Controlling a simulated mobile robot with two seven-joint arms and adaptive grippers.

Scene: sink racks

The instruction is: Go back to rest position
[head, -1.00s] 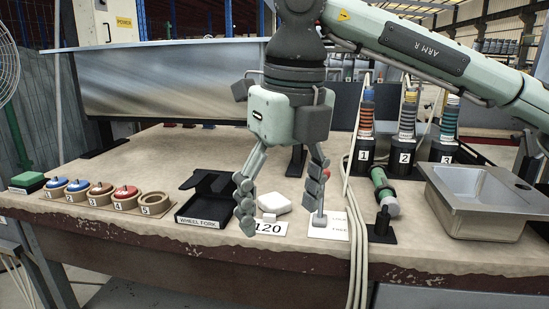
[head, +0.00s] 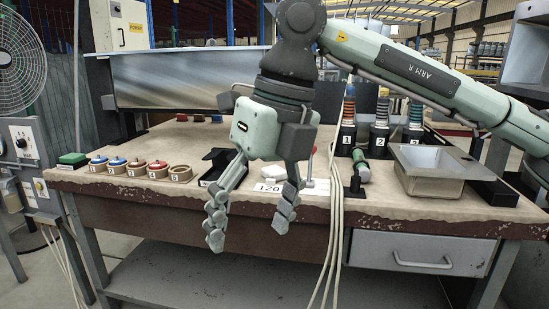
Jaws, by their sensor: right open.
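My right gripper (head: 250,225) hangs in front of the workbench's front edge, fingers pointing down and spread wide, with nothing between them. Its arm comes in from the right side of the head view. The workbench (head: 400,209) stands behind and below it. The gripper hides part of the black tray (head: 212,177) and part of the white card marked 120 (head: 267,188). My left gripper is not in the head view.
Numbered round holders (head: 137,167) and a green block (head: 73,159) line the left. A fan (head: 20,65) stands far left.

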